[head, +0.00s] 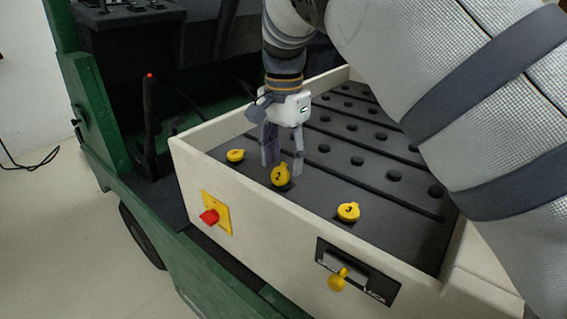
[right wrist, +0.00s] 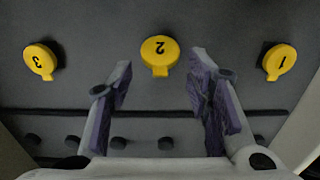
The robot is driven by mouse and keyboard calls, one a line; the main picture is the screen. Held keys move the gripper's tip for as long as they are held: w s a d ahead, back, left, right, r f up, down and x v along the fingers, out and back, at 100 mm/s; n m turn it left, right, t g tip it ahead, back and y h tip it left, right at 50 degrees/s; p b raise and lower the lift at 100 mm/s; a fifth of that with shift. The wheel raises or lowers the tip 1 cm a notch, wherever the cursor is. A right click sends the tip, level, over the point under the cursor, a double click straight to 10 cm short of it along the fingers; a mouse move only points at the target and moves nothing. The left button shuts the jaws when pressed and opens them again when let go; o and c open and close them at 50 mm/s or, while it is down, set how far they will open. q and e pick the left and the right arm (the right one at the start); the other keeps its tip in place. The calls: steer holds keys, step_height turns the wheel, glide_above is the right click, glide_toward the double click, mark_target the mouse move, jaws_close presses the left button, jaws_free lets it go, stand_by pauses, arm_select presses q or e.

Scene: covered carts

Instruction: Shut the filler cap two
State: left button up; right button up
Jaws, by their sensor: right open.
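Filler cap two (head: 281,176) is a round yellow cap marked 2 on the dark top of the cream cart box. In the head view it stands tilted up, with its numbered face towards the camera and a dark patch at its base. It also shows at the top middle of the right wrist view (right wrist: 159,52). My right gripper (head: 283,163) points down just behind the cap, open and empty. In the wrist view its two purple-padded fingers are apart, with the cap beyond and between their tips. I cannot tell whether they touch it. My left gripper is not in view.
The box's cream rim (head: 225,175) rises around the top. Dark studs (head: 357,161) fill the rear.

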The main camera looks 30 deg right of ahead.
steer(key=shift+f, duration=0.85)
steer(key=shift+c, duration=0.2)
